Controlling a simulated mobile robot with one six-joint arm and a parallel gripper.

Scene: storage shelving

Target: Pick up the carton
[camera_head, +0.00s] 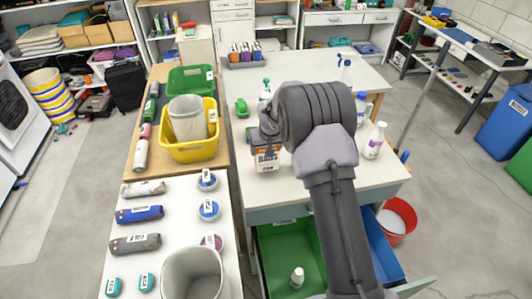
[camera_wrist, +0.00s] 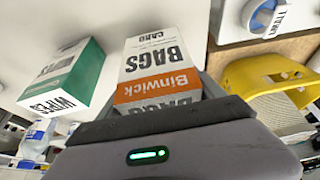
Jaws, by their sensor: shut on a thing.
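The carton is a white and orange box marked "Binwick BAGS" (camera_head: 267,160), on or just above the white table in the head view; I cannot tell if it touches the top. In the wrist view the carton (camera_wrist: 158,62) stands out past the dark edge of my gripper. My gripper (camera_head: 267,140) is shut on the carton from above. My arm and wrist hide part of the table behind it. The fingertips are not clear in the wrist view.
A green and white wipes box (camera_wrist: 68,75) is beside the carton. A yellow bin (camera_head: 190,150) and green bin (camera_head: 190,79) are on the left bench. An open drawer with a green tray (camera_head: 275,245) is below the table.

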